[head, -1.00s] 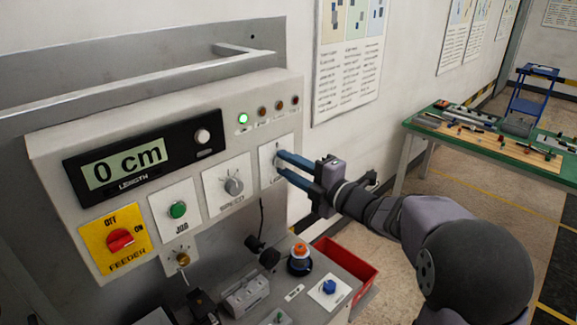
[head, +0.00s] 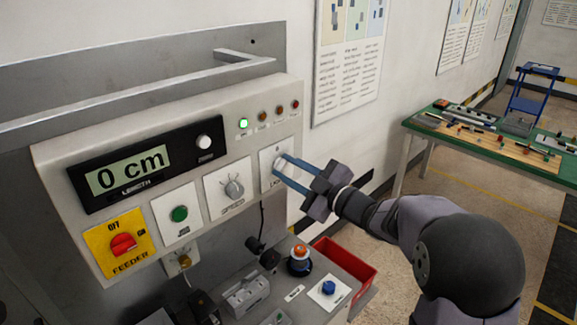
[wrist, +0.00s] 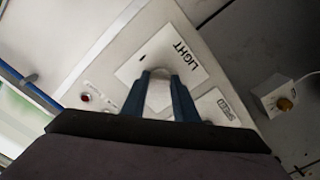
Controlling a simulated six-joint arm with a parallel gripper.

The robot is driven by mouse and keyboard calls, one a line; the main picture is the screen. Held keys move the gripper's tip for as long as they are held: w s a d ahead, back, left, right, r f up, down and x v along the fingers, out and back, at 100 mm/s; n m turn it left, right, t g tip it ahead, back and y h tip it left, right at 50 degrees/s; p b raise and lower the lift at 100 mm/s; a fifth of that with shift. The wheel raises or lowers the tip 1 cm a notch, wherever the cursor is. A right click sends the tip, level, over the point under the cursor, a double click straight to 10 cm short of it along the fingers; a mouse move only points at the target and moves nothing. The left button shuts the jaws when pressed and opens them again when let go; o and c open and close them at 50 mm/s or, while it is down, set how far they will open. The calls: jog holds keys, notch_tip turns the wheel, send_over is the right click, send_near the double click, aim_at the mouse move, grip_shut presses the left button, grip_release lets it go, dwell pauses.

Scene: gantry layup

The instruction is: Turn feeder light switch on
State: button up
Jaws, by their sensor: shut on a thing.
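The light switch is a pale knob (wrist: 158,92) on a white plate marked LIGHT (wrist: 171,55); the plate also shows at the right end of the control panel in the head view (head: 268,156). My gripper (head: 281,167) is shut on this knob, one blue finger on each side. In the wrist view my gripper (wrist: 160,82) spans the knob, and a small dark mark shows on the plate beyond it. The fingers partly hide the knob in the head view, so its exact angle is hard to tell.
The speed knob (head: 233,188) sits just left of the light plate. A green lamp (head: 243,123) is lit above. Further left are a green jog button (head: 179,214) and the red feeder switch (head: 123,245). An orange-topped button (head: 299,252) and red bin (head: 346,262) are below.

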jog(key=m+p, duration=0.2)
jog(key=m, duration=0.2)
jog(key=shift+m, duration=0.3)
jog(key=shift+m+p, duration=1)
jog(key=shift+m, duration=0.7)
jog(key=o, duration=1.1)
jog(key=shift+c, duration=0.2)
